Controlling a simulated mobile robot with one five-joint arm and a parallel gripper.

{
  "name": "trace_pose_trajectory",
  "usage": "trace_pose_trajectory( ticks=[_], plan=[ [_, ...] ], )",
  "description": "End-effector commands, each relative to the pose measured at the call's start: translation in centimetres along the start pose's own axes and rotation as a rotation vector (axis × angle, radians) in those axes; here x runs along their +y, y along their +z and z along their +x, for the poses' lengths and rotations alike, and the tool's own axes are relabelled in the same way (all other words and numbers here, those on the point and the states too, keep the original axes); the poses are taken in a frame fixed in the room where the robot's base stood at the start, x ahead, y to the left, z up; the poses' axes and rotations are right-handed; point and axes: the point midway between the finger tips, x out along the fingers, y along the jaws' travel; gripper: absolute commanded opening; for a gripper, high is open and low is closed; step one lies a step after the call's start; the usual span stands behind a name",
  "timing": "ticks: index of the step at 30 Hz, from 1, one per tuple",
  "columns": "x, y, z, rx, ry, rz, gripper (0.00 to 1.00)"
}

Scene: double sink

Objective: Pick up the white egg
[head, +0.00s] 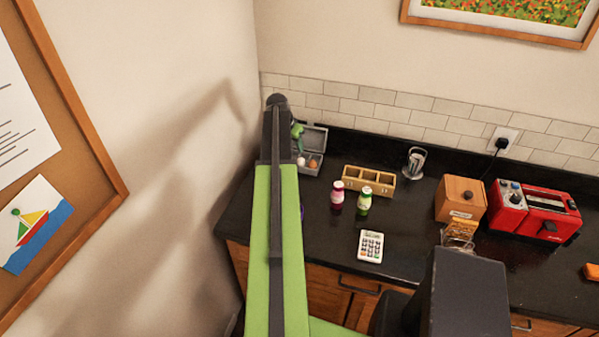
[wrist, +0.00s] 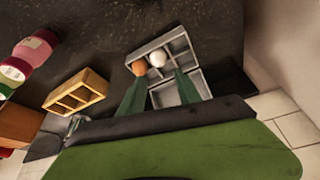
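The white egg (wrist: 157,58) sits in a compartment of a grey egg carton (wrist: 178,46) in the wrist view, right beside a brown egg (wrist: 138,68). In the head view the white egg (head: 301,161) and brown egg (head: 313,163) lie in the open grey carton (head: 311,138) at the back left of the counter. My gripper (wrist: 160,85) is open, with its two green fingers apart and pointing toward the carton. The eggs show beyond the fingertips, and nothing is between the fingers. In the head view my arm hides part of the carton's left side.
A wooden divided box (head: 369,181), a pink-red bottle (head: 337,196) and a green bottle (head: 364,199) stand right of the carton. The wall is close on the left.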

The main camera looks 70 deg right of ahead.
Motion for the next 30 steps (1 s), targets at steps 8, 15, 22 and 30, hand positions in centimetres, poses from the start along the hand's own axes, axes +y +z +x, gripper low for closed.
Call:
trace_pose_trajectory(
  ticks=[8, 15, 22, 30],
  plan=[
    [-0.1, 0.2, 5.8, 0.000, -0.001, 0.000, 0.40],
    [-0.1, 0.2, 6.3, 0.000, -0.001, -0.001, 0.40],
    [0.0, 0.5, 10.3, 0.000, -0.001, -0.002, 0.40],
    [0.1, 0.3, 10.6, 0.000, -0.001, -0.003, 0.40]
  ],
)
